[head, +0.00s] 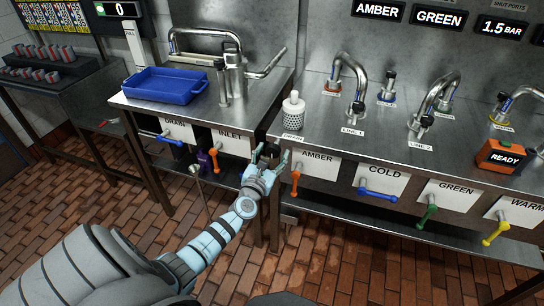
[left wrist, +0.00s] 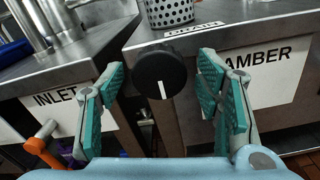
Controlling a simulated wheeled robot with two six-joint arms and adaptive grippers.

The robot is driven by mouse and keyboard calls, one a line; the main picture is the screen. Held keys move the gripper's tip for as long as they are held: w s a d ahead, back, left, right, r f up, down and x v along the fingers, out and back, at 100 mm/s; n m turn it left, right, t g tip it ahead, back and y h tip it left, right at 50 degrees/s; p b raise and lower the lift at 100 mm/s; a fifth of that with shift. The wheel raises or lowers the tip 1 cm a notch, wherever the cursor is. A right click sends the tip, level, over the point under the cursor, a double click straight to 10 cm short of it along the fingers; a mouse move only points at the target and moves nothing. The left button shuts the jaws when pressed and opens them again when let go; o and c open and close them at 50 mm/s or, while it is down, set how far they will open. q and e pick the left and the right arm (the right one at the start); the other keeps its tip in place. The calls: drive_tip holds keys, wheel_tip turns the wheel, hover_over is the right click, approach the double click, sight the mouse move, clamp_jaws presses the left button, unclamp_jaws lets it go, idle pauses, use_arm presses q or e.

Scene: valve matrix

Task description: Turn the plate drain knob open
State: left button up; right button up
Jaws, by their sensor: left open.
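In the head view the knob (head: 269,151) is partly hidden by my left gripper (head: 269,160). My left gripper (left wrist: 165,100) is open, with one teal-padded finger on each side of the knob. Clear gaps show between the pads and the knob in the left wrist view, so it is not gripped. My right gripper is not in view.
An orange AMBER handle (head: 295,184) hangs just right of my gripper. An orange INLET handle (head: 214,160) hangs to its left. A white perforated cup (head: 293,112) stands on the counter above. A blue tray (head: 165,86) sits on the left counter.

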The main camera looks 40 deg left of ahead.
use_arm(q)
drive_tip(key=shift+w+a, duration=0.1)
drive_tip(key=shift+w, duration=0.1)
drive_tip(key=c, duration=1.2)
drive_tip(key=shift+o, duration=0.2)
drive_tip(key=shift+n, duration=0.4)
drive_tip(key=n+b, duration=0.1)
drive_tip(key=n, duration=0.2)
drive_tip(key=shift+b, duration=0.3)
drive_tip(key=n+b, duration=0.1)
drive_tip(key=n, duration=0.4)
drive_tip(key=shift+f, duration=0.1)
drive_tip(key=n+b, duration=0.2)
drive_tip(key=n, duration=0.2)
drive_tip(key=shift+n, duration=0.3)
drive_tip(key=shift+n+b, duration=0.7)
drive_tip(key=shift+n, duration=1.6)
